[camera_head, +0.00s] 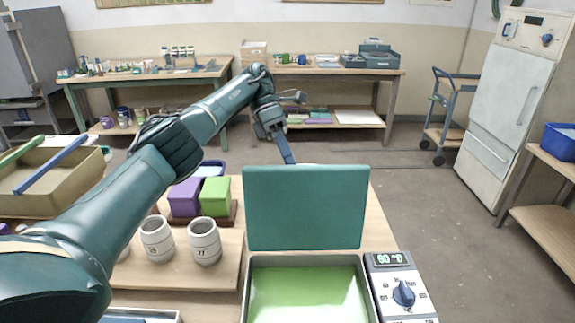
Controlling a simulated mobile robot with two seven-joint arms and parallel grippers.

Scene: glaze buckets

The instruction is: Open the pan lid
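The pan (371,300) is a rectangular vessel at the bottom middle of the head view, with green contents inside. Its teal lid (306,208) stands upright along the pan's far edge, so the pan is open. My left arm reaches in from the left, over the table, to behind the lid. My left gripper (286,150) points down just beyond the lid's top edge. Its lowest part ends at or behind that edge, and I cannot tell whether it touches the lid or how its fingers are set. My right gripper is out of view.
A control panel (398,288) with a blue knob and a display adjoins the pan on the right. A brown box (40,195) sits further left.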

